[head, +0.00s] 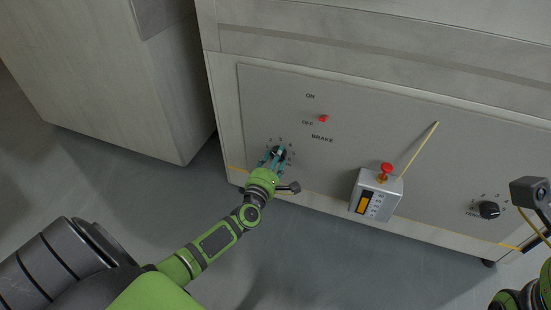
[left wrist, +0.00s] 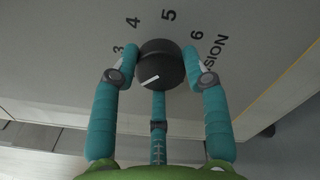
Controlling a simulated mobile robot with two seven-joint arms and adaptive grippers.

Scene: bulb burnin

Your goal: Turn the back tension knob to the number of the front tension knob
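A black tension knob (head: 279,153) sits at the left end of the grey panel. In the left wrist view this knob (left wrist: 162,58) has the numbers 3, 4, 5 and 6 around its far side and part of the word "TENSION". Its white line lies on the lower left of its face; I cannot tell which number it marks. My left gripper (head: 271,160) has its teal fingers on both sides of the knob, apparently touching it; a third finger is below. The other black tension knob (head: 489,210) is at the panel's right; its setting is too small to read. My right gripper is out of view.
A grey box with a red button (head: 387,169) projects between the knobs, near a thin yellowish rod (head: 418,148). A separate cabinet (head: 110,80) stands left. The floor in front is clear.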

